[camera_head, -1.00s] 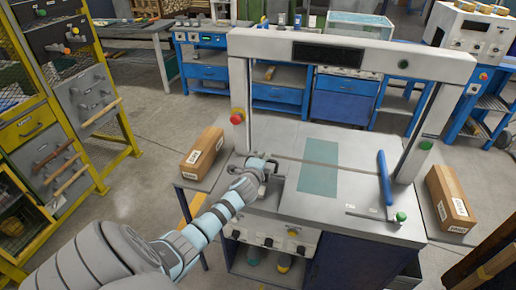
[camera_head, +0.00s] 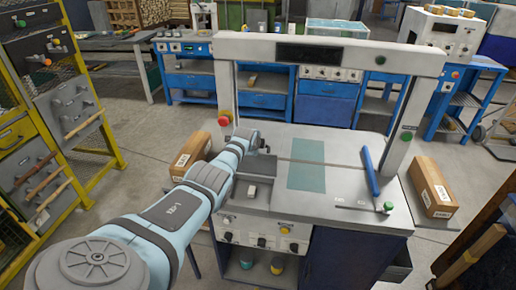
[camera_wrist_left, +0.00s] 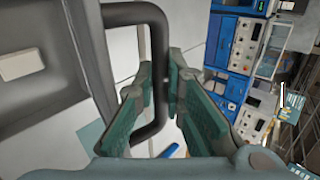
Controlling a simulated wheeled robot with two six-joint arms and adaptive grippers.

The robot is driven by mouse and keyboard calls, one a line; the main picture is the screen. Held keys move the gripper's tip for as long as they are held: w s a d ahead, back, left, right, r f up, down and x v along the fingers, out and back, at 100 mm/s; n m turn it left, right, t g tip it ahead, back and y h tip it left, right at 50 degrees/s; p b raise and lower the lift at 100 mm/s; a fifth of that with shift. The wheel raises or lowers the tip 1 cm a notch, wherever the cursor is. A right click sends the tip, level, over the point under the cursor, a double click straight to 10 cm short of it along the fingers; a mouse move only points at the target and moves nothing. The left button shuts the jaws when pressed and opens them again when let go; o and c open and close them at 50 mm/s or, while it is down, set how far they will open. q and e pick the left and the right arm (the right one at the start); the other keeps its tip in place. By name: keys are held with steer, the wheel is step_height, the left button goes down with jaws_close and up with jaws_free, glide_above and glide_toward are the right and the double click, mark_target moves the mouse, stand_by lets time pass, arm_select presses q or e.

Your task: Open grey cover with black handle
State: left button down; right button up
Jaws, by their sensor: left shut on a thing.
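In the left wrist view, the grey cover (camera_wrist_left: 40,115) fills the left side, with a raised rim and a small pale rectangle on it. Its bent black handle (camera_wrist_left: 155,40) runs down between the teal-padded fingers of my left gripper (camera_wrist_left: 158,78), which is shut on it. In the head view, my left gripper (camera_head: 264,143) is at the left of the machine top, near the left post. The cover is hard to make out there beside my arm. My right gripper is not in view.
The machine frame (camera_head: 330,50) arches over the worktop (camera_head: 350,180), with a red button (camera_head: 224,118) on its left post. A blue lever (camera_head: 370,172) stands at the right. Cardboard boxes lie left (camera_head: 192,152) and right (camera_head: 432,187).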

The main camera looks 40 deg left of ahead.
arm_select(q)
steer(key=shift+w+a+r, duration=0.3)
steer(key=shift+w+r, duration=0.1)
steer(key=shift+r, duration=0.3)
steer(key=c, duration=1.7)
jaws_free()
steer(key=shift+w+f, duration=0.1)
steer(key=shift+o, duration=0.2)
steer(key=shift+d+f, duration=0.1)
steer(key=shift+f, duration=0.15)
steer(key=shift+s+d+f, duration=0.15)
steer(key=shift+s+f, duration=0.05)
steer(key=shift+s, duration=0.05)
steer(key=shift+s+r, duration=0.15)
steer(key=v, duration=1.1)
steer(key=shift+s+r, duration=0.2)
steer(key=shift+r, duration=0.1)
steer(key=shift+d, duration=0.1)
